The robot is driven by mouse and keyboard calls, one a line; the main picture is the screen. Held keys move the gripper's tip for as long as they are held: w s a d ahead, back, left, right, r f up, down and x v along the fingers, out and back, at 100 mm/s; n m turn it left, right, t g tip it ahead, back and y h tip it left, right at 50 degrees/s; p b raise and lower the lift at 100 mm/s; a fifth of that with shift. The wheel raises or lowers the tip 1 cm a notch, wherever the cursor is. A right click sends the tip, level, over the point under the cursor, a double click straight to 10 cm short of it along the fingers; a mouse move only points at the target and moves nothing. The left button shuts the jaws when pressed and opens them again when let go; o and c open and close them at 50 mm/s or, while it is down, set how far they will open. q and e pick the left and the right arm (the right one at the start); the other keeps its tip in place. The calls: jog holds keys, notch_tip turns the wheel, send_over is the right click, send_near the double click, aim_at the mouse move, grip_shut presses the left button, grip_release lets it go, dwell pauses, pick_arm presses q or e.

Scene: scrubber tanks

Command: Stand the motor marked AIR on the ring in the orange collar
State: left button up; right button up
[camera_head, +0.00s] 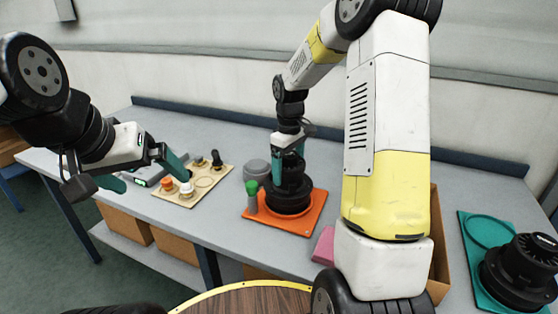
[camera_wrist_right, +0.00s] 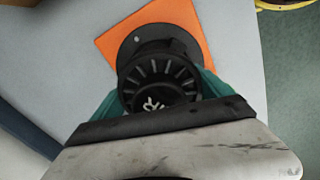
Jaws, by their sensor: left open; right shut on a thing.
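A black finned motor (camera_head: 288,186) is held upright by my right gripper (camera_head: 290,158) over the orange collar plate (camera_head: 312,216). In the right wrist view the motor (camera_wrist_right: 160,72) sits between the teal fingers of my right gripper (camera_wrist_right: 158,100), with the orange plate (camera_wrist_right: 112,38) behind it. Part of a white mark shows on its top; I cannot read the whole word. The motor's wide base covers the ring, and I cannot tell whether it rests on it. My left gripper (camera_head: 142,174) is open and empty, near the tan board at left.
A green-topped cylinder (camera_head: 251,195) stands close left of the motor, with a grey round part (camera_head: 257,170) behind. The tan board (camera_head: 208,182) holds several knobs. A pink block (camera_head: 324,246) lies front right. A teal plate (camera_head: 476,268) with another black motor (camera_head: 524,268) is far right.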

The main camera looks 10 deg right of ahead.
aim_at(289, 154)
jog(key=shift+w+f, duration=0.1)
jog(key=shift+f, duration=0.3)
dwell(1.1)
jog(key=o, duration=1.9)
jog(key=shift+f, duration=0.1)
jog(key=shift+r, duration=3.6)
